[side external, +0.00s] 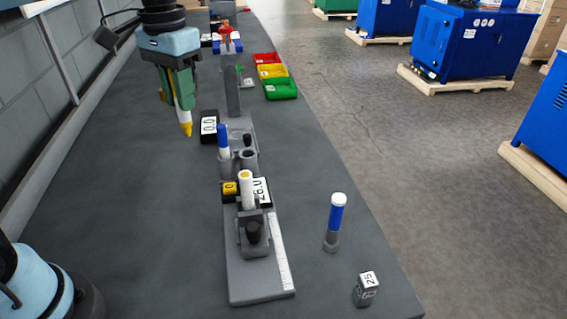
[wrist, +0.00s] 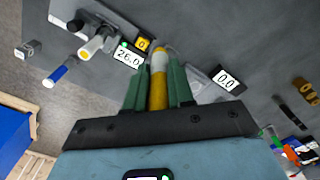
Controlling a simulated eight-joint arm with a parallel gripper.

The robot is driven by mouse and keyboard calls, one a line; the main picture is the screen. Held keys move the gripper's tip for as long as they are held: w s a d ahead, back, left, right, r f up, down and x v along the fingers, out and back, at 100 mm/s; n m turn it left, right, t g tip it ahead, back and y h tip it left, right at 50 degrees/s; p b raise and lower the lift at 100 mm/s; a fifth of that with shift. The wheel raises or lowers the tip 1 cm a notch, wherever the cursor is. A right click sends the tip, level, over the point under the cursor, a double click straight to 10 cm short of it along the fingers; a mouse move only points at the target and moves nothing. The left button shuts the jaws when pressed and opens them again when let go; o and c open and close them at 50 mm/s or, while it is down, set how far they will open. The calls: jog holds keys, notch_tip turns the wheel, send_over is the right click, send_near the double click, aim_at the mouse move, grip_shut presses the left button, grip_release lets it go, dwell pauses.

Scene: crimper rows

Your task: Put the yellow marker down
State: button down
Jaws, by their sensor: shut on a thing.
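My gripper (side external: 182,104) points down above the left part of the dark bench and is shut on the yellow marker (side external: 186,129). The marker hangs nearly upright, with its yellow end below the fingers and clear of the bench. In the wrist view the yellow marker (wrist: 158,90) lies between the two green fingers (wrist: 158,82), with a pale section towards its far end. A grey holder (side external: 239,164) with round cups stands to the right of the gripper. A blue and white marker (side external: 223,142) stands in one cup; the other cup looks empty.
A grey fixture (side external: 262,285) carries a white tube with a yellow top (side external: 246,190), beside a 26.0 display (side external: 262,190). A 0.0 display (side external: 209,127) stands near the gripper. A blue marker (side external: 336,215) and small block (side external: 367,288) stand right. Bins (side external: 281,88) are behind.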

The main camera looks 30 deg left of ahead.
jog(key=w+d, duration=0.3)
jog(key=w, duration=0.9)
jog(key=f, duration=1.6)
jog(key=shift+w+a+f, duration=0.15)
jog(key=shift+w+f, duration=0.05)
jog(key=shift+w, duration=0.2)
jog(key=c, duration=1)
grip_release()
jog(key=shift+f, duration=0.1)
